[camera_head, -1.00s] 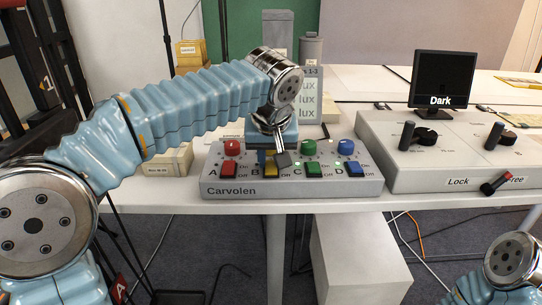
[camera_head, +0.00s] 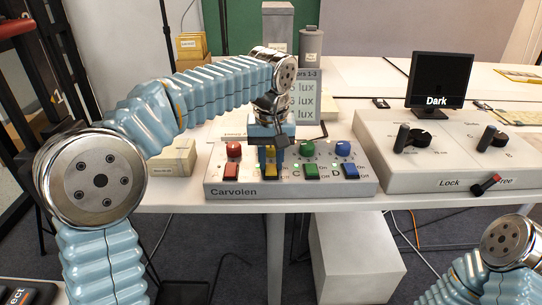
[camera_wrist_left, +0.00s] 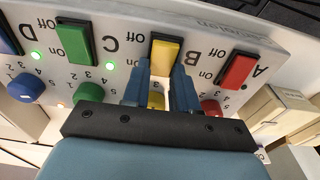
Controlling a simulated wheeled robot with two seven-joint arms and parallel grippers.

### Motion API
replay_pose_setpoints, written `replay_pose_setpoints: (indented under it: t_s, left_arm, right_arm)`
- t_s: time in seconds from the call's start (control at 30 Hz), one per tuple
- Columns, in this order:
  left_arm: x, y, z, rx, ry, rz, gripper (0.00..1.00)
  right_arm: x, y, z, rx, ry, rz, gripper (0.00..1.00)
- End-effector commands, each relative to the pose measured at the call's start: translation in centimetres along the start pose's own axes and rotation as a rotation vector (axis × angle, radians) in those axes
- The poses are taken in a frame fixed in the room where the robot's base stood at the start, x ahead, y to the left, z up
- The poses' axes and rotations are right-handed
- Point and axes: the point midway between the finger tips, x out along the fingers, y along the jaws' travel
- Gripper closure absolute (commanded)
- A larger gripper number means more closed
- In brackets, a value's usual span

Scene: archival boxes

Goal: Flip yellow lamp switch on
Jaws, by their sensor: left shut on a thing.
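The yellow lamp switch (camera_wrist_left: 164,54), marked B, is a rocker on the sloping face of the grey Carvolen box (camera_head: 285,190). It also shows in the head view (camera_head: 271,172), partly covered by my left gripper. The yellow knob (camera_wrist_left: 155,100) shows between the fingers, further back. Any lamp light beside switch B is hidden. My right gripper is out of view.
A red switch (camera_wrist_left: 238,70) and a green switch (camera_wrist_left: 75,42) flank the yellow one; a blue switch (camera_head: 350,171) is at the far end. Green lights show at C and D. A monitor (camera_head: 440,80) reading "Dark" stands behind a control box (camera_head: 450,150) at right.

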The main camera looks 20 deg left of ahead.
Motion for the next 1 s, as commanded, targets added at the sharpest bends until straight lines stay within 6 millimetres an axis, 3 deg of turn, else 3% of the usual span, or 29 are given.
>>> replay_pose_setpoints:
  t_s: [0.03, 0.2, 0.57, 0.67, 1.0]
  left_arm:
    - [0.0, 0.0, 0.0, -0.001, 0.001, 0.0, 0.71]
    - [0.0, 0.0, 0.0, -0.001, 0.001, 0.0, 0.47]
    - [-0.7, 0.1, -0.1, 0.0, 0.004, 0.001, 0.47]
    - [-2.2, 0.1, 0.0, 0.001, 0.005, 0.002, 0.47]
    - [-10.5, 0.1, -0.1, 0.001, 0.005, 0.003, 0.47]
  right_arm:
    - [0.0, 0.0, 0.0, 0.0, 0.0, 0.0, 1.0]
    - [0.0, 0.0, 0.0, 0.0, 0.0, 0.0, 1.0]
    - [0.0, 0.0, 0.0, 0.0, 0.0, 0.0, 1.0]
    - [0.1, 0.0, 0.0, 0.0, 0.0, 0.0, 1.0]
    - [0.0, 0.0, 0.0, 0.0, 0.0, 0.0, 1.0]
